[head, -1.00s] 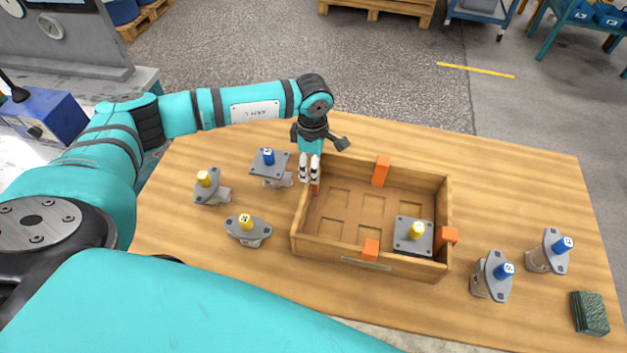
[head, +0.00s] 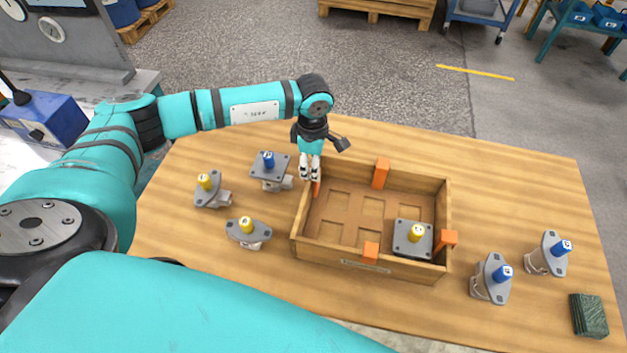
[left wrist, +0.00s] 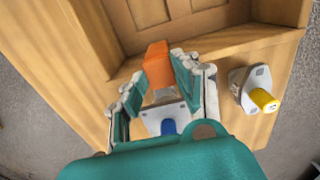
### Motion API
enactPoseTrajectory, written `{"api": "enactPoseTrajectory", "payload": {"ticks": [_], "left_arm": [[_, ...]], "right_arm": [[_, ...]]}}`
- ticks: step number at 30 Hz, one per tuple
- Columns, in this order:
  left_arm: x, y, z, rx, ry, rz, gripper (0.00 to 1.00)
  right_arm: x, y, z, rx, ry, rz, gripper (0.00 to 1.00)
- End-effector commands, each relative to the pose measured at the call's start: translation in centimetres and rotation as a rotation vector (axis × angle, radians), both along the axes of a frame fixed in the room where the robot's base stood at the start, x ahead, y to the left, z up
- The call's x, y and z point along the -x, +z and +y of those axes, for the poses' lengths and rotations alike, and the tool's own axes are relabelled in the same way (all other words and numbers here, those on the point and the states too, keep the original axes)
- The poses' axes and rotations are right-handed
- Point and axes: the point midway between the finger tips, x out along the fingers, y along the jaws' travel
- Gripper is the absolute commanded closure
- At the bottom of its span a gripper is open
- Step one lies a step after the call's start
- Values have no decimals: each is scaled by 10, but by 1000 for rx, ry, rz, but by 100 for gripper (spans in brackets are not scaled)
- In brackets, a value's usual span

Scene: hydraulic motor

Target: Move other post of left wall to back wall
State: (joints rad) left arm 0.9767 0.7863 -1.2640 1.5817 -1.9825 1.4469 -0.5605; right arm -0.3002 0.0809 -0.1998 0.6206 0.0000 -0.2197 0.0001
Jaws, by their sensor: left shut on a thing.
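A wooden crate (head: 345,262) stands on the table with orange posts on its walls. My left gripper (head: 310,176) is at the back part of the crate's left wall, shut on an orange post (head: 316,188). In the left wrist view the gripper (left wrist: 163,83) has that post (left wrist: 157,62) between its fingers. The fingers hide part of the post, and I cannot tell whether it still touches the wall. The back wall (head: 420,178) carries one orange post (head: 381,171) near its middle. Other orange posts are on the front wall (head: 371,251) and right wall (head: 447,240). My right gripper is not in view.
A motor with a yellow shaft (head: 410,246) sits in the crate's front right. Left of the crate stand a blue-shafted motor (head: 268,170), close to the gripper, and two yellow-shafted motors (head: 210,190) (head: 246,232). Two blue-shafted motors (head: 492,280) (head: 548,254) and a green block (head: 589,315) are at right.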

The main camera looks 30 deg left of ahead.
Motion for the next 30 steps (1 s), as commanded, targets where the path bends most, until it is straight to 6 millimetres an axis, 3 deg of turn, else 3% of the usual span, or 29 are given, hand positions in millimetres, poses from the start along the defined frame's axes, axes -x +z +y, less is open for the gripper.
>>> {"api": "enactPoseTrajectory", "payload": {"ticks": [30], "left_arm": [[0, 64, 0, 1, -1, -1, 100]], "right_arm": [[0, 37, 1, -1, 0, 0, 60]]}}
